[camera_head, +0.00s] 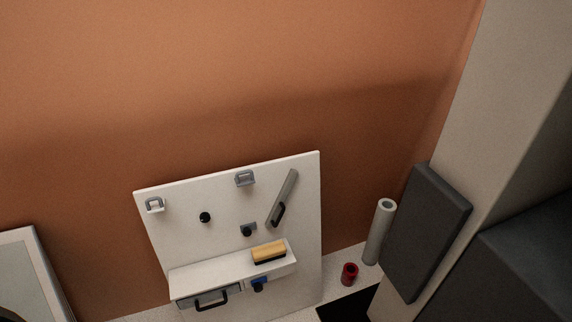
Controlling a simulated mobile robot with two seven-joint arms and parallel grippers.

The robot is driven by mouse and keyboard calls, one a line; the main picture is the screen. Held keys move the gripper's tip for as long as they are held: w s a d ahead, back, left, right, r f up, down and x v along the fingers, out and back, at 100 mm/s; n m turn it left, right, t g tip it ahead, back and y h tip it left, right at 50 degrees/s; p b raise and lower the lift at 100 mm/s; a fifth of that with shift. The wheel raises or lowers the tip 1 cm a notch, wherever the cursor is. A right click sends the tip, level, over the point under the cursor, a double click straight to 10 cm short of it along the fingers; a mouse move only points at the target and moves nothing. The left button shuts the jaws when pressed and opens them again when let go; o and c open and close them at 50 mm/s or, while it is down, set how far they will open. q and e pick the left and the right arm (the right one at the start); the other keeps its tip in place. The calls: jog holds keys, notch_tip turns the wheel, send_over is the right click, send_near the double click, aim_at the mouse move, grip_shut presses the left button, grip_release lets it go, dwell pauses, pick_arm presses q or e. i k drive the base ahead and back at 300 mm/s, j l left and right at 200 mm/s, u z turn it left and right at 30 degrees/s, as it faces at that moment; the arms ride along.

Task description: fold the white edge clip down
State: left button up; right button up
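A white board (290,210) leans or stands against the orange-brown wall. A pale clip with a grey loop (155,205), seemingly the white edge clip, sits near the board's upper left edge. Its loop appears raised, but the clip is small and its exact angle is hard to tell. A second, blue-grey clip (245,178) is on the board's upper middle. Neither of my grippers is in view, and nothing touches the clips.
The board carries a black knob (205,217), a grey bar with a dark handle (283,197), and a shelf (190,281) bearing a yellow-topped brush (268,252). At right are a grey tube (379,232), a red cup (349,274) and a dark panel (427,233).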

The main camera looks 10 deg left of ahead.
aim_at(155, 205)
jog(key=k+j, duration=0.1)
jog(key=j, duration=0.9)
jog(key=k+j, duration=0.15)
jog(key=j, duration=0.35)
jog(key=k+l+u, duration=0.2)
jog(key=l, duration=0.2)
jog(key=k+l+u, duration=0.15)
jog(key=l, duration=0.25)
jog(key=k+l+u, duration=0.2)
jog(key=k+l, duration=0.15)
